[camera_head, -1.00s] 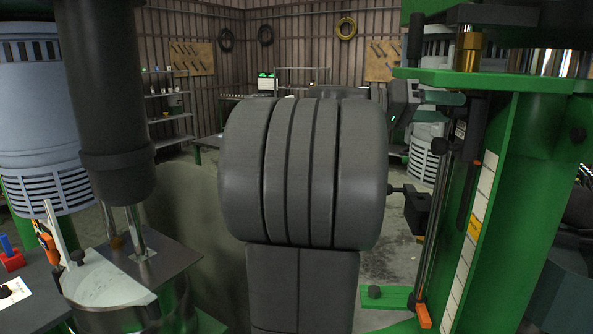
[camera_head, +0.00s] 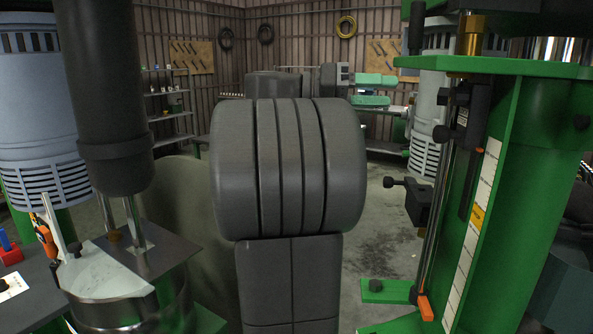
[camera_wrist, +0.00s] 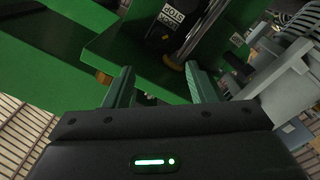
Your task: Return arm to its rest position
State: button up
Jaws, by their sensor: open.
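My arm, dark grey and ribbed, fills the middle of the head view. My gripper (camera_head: 376,90) shows behind it, its two green fingers pointing right, one above the other with a gap. In the wrist view my gripper (camera_wrist: 159,82) has its two fingers apart with nothing between them. Beyond the fingertips is a green machine frame (camera_wrist: 130,58) with a dark part labelled STOP, seen tilted. In the head view my gripper is apart from the green machine column (camera_head: 520,180) on the right.
A dark cylinder (camera_head: 110,100) on metal rods stands at the left over a metal vessel (camera_head: 110,310). A black clamp knob (camera_head: 418,205) sticks out left from the right-hand column. Shelves (camera_head: 168,120) stand at the back wall. Bare floor shows between my arm and that column.

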aim_at(452, 94)
jog(key=d+p, duration=0.1)
jog(key=d, duration=0.2)
jog(key=s+d, duration=0.1)
jog(key=d, duration=0.3)
jog(key=d+p, duration=0.1)
jog(key=d, duration=0.3)
jog(key=shift+s+d+r+p, duration=0.1)
jog(key=shift+s+d+p, duration=0.15)
jog(key=shift+p, duration=0.1)
jog(key=shift+d, duration=0.25)
jog(key=shift+w+a+m, duration=0.1)
jog(key=shift+a+m, duration=0.05)
jog(key=shift+m, duration=0.75)
jog(key=m, duration=0.3)
jog(key=shift+p, duration=0.4)
jog(key=m+p, duration=0.2)
jog(key=m, duration=0.2)
jog(key=shift+m+p, duration=0.3)
jog(key=shift+p, duration=0.05)
jog(key=a+b, duration=0.2)
jog(key=a, duration=0.4)
jog(key=shift+w+a, duration=0.3)
jog(key=shift+w, duration=0.05)
